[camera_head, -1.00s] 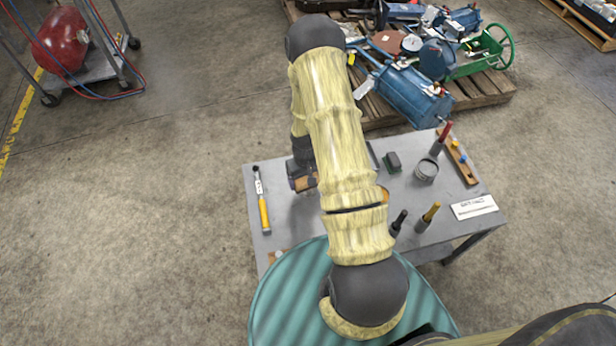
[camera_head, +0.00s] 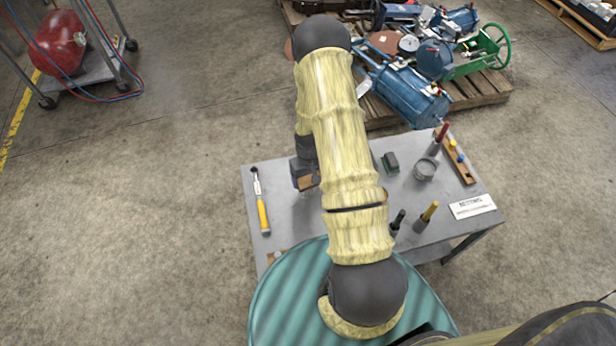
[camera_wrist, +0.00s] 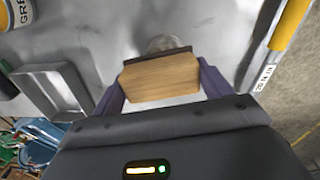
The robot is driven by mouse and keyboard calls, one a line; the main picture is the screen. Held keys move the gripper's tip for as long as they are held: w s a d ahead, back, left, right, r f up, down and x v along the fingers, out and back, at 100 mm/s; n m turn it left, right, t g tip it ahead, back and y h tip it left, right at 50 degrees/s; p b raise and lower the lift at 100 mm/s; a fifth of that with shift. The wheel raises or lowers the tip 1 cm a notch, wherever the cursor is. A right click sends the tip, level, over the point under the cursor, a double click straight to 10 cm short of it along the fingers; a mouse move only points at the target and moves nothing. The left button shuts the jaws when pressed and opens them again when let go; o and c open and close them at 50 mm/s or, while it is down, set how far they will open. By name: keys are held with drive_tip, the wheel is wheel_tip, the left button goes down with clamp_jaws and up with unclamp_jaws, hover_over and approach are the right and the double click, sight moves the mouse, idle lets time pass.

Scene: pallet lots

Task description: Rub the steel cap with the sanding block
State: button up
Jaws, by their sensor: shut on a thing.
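My gripper (camera_wrist: 160,92) is shut on the sanding block (camera_wrist: 160,78), a pale wooden block with a dark layer along its far side. A dull grey rounded thing, seemingly the steel cap (camera_wrist: 164,43), shows just beyond the block in the wrist view. The block hides most of it, and I cannot tell whether the two touch. In the head view the block (camera_head: 307,182) shows left of my arm, over the grey table (camera_head: 290,218). The cap is not clear there.
A yellow-handled wrench (camera_head: 262,208) lies at the table's left. To the right are a dark green block (camera_head: 390,162), a grey tin (camera_head: 425,170), a wooden rack (camera_head: 458,160), upright handled tools (camera_head: 427,215) and a sign (camera_head: 472,206). A grey tray (camera_wrist: 52,88) shows in the wrist view.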

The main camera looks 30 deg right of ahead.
drive_tip(key=shift+s+f, duration=0.1)
drive_tip(key=shift+a, duration=0.85)
drive_tip(key=shift+d, duration=0.1)
drive_tip(key=shift+d+p, duration=0.3)
drive_tip(key=shift+d, duration=0.45)
drive_tip(key=shift+a, duration=0.15)
drive_tip(key=shift+a, duration=0.7)
drive_tip(key=shift+d, duration=0.15)
